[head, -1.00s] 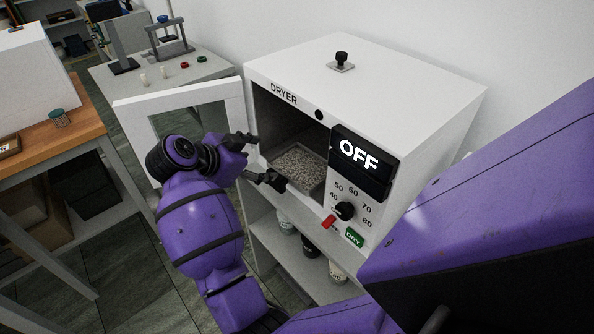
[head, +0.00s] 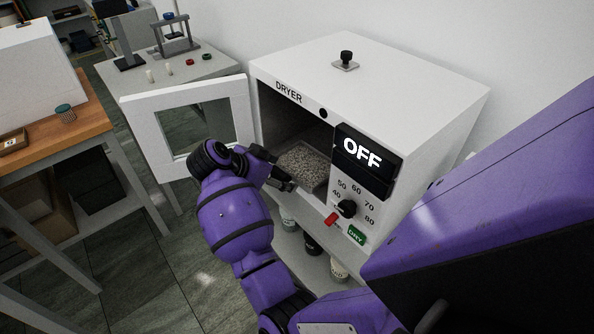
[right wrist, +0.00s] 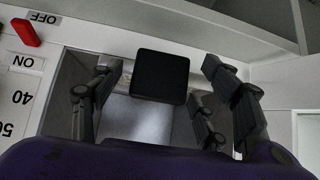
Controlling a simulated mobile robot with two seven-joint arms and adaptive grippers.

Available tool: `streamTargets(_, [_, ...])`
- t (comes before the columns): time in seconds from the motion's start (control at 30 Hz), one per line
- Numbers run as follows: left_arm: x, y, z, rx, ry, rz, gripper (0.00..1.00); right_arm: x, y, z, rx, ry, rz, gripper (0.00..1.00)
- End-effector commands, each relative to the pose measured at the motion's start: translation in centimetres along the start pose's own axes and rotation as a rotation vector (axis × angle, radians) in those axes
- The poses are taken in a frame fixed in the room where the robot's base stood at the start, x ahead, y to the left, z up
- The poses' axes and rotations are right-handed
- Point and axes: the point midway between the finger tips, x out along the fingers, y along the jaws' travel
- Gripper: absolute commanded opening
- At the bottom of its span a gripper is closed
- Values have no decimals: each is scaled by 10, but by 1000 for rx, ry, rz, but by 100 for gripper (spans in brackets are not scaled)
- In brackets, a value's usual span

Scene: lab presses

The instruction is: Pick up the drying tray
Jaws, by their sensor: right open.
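The drying tray (head: 321,180), full of pale pellets (head: 302,159), sits inside the open dryer (head: 376,82), near its front opening. My right gripper (head: 280,170) is open at the dryer's mouth, its fingertips close to the tray's front left edge. I cannot tell whether they touch it. In the right wrist view the open right gripper (right wrist: 165,100) has its fingers apart. A black square block (right wrist: 160,76) shows between them; I cannot tell whether it belongs to the tray. My left gripper is not in view.
The dryer door (head: 192,122) stands swung open left of my right gripper. The display (head: 362,155) reads OFF, above a temperature knob (head: 347,208) and a red switch (head: 331,219). Jars stand on the shelf below. A wooden-topped table (head: 50,146) is at the left.

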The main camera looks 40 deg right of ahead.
Motion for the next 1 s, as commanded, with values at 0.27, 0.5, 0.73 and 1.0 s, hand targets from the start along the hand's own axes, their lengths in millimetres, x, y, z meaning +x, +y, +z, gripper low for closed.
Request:
streamTargets(0.27, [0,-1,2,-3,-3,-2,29,0,0,0,-1,0,0,49])
streamTargets(0.5, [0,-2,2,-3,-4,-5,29,0,0,0,-1,0,0,18])
streamTargets(0.73, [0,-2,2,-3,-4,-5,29,-1,0,0,0,2,-1,14])
streamTargets(1.0, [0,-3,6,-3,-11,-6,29,-26,-2,-25,4,1,-5,14])
